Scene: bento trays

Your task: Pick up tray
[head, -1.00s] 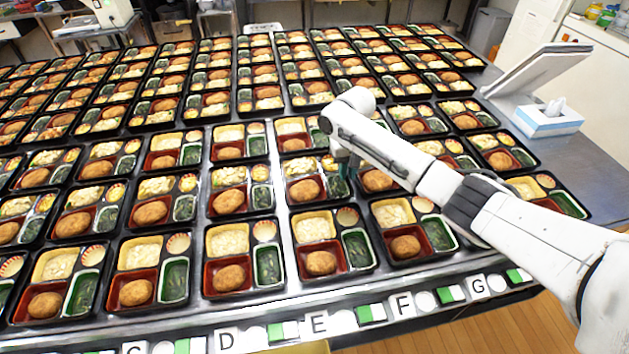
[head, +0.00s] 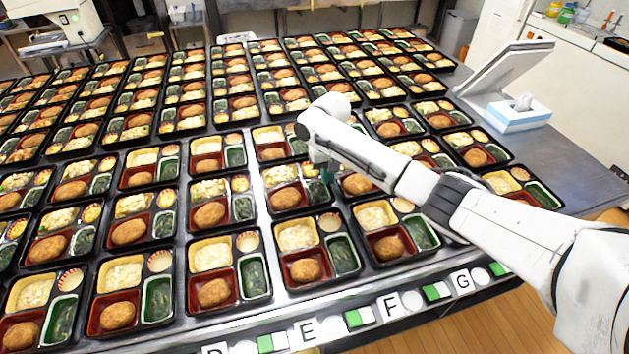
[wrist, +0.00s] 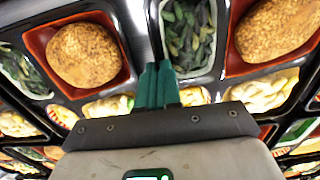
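Black bento trays fill the metal table in rows. My gripper (head: 325,175) points down among them, at the right side of a tray (head: 270,211) with a brown patty in a red compartment, yellow food and greens. In the wrist view, my gripper's two green fingers (wrist: 158,68) are side by side with almost no gap. They overlap the near edge of a compartment of greens (wrist: 188,35), close to the gap between two trays. A patty (wrist: 85,54) lies to the left and another to the right. The fingertips' contact with a rim is not clear.
Other trays stand close on all sides, including the front row (head: 228,298). Lettered labels and green-white markers line the front edge (head: 340,325). A tissue box (head: 518,113) and a tilted panel (head: 505,75) stand at the right. Bare table shows near the tissue box.

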